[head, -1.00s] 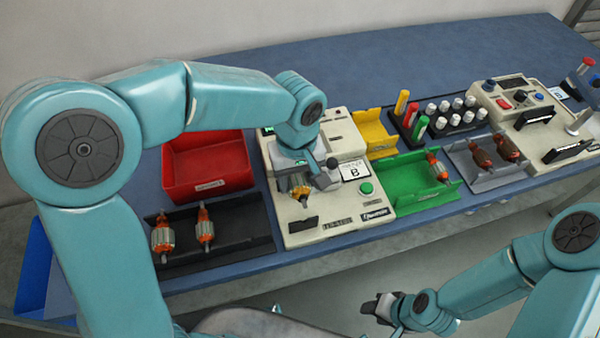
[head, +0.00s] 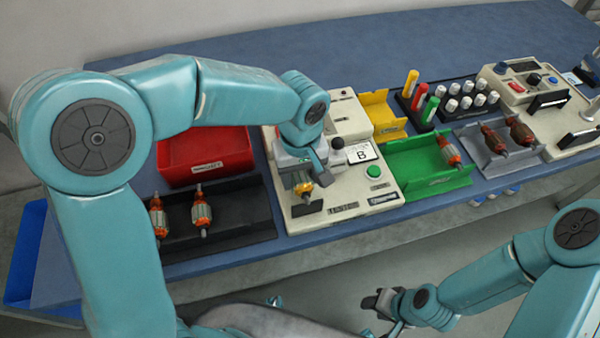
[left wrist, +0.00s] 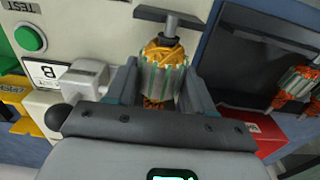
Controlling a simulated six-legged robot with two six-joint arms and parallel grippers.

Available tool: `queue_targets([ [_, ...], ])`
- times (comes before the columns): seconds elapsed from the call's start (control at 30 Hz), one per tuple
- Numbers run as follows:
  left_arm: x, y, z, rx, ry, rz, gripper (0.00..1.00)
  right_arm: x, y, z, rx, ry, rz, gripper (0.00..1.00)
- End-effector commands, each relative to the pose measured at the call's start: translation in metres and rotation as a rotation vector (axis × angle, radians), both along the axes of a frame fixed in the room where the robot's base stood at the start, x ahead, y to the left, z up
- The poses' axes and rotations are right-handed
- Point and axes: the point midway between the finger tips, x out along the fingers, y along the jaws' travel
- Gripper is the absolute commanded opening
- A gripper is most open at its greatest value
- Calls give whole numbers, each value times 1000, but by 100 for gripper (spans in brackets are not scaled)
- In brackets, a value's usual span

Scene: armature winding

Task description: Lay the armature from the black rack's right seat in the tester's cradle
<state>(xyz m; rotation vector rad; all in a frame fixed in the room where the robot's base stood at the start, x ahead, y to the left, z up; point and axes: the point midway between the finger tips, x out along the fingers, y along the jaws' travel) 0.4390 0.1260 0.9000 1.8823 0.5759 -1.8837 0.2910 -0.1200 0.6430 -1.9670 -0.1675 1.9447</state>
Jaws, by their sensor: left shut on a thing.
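My left gripper (head: 300,180) is shut on an armature (head: 303,189) with orange windings and a grey ribbed core. In the left wrist view the armature (left wrist: 163,75) sits between the fingers (left wrist: 160,85), its shaft end close to a black cradle support (left wrist: 170,18). It is over the cream tester (head: 345,190) marked B, just behind the front black cradle support (head: 307,208). I cannot tell whether it touches the cradle; the rear support is hidden. The black rack (head: 245,215) holds two armatures at its left and middle; its right part is empty. My right gripper (head: 380,302) is away, in front of the table.
A red bin (head: 205,160) stands behind the rack. Right of the tester are a green tray (head: 425,170) with one armature, a yellow bin (head: 382,115) and a grey tray (head: 485,155) with two dark armatures. A second cream device (head: 565,125) stands farther right.

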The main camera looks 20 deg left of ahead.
Motion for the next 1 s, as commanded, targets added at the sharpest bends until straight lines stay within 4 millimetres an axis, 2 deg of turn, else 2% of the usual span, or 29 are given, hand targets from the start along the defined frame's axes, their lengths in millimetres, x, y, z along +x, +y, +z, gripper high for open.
queue_targets([
  [1.0,0,0,-11,0,-1,0,7,0,0,-10,0,0,0,43],
])
